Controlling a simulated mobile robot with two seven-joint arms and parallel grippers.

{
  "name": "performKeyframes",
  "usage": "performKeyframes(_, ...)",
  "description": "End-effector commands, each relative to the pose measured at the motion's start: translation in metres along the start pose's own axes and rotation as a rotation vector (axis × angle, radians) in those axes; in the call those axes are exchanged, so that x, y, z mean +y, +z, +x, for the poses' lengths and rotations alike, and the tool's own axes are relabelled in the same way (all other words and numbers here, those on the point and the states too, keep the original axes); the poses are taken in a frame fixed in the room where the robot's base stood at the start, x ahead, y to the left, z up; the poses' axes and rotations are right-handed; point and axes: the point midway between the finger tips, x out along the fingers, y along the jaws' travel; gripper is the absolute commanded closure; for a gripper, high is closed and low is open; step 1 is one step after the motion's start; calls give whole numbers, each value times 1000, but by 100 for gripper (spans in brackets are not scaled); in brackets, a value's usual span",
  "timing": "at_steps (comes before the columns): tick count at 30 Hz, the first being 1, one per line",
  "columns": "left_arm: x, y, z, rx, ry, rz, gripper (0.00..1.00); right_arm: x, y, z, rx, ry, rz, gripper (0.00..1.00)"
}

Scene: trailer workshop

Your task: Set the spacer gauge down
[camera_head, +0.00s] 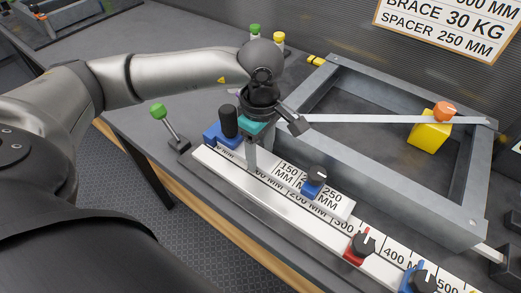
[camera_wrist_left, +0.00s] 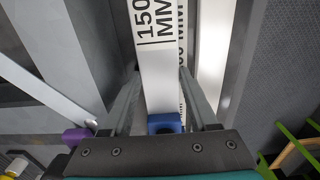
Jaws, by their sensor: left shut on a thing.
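The spacer gauge (camera_head: 290,174) is a short white bar marked 150 to 250 MM, with a blue slider (camera_head: 315,182) with a black knob and a blue end block with a black handle (camera_head: 229,121). My left gripper (camera_head: 252,158) points down and is shut on the gauge near its blue end. In the left wrist view its two fingers stand either side of the white bar (camera_wrist_left: 158,75), with a blue part (camera_wrist_left: 163,122) between them. The gauge lies along a longer white scale rail (camera_head: 272,203); I cannot tell whether it touches the rail. My right gripper is not in view.
A grey metal frame (camera_head: 399,192) with a diagonal brace (camera_head: 385,119) and a yellow block (camera_head: 428,138) lies behind the gauge. The long rail carries a red stop (camera_head: 354,257) and a blue stop (camera_head: 408,277). A green-knobbed lever (camera_head: 158,111) stands to the left.

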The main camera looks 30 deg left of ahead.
Motion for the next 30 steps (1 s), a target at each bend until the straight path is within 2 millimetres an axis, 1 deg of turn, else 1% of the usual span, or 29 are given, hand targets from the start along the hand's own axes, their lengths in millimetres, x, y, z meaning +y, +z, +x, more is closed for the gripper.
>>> performKeyframes(2, 1, 0, 1, -1, 3, 0, 100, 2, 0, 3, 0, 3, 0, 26)
performKeyframes(3, 0, 0, 2, 0, 0, 0, 38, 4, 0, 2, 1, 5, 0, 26)
performKeyframes(6, 0, 0, 1, 0, 0, 0, 28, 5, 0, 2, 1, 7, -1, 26)
performKeyframes(14, 0, 0, 1, 0, 0, 0, 28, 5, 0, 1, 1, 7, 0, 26)
performKeyframes(17, 0, 0, -4, 0, 1, 0, 28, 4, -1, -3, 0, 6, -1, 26)
performKeyframes(20, 1, 0, -20, -1, 4, 1, 28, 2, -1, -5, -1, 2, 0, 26)
performKeyframes(27, 1, 0, -74, 0, 6, 1, 28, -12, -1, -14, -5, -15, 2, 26)
performKeyframes(30, 1, 0, -93, 0, 4, 1, 28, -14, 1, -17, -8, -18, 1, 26)
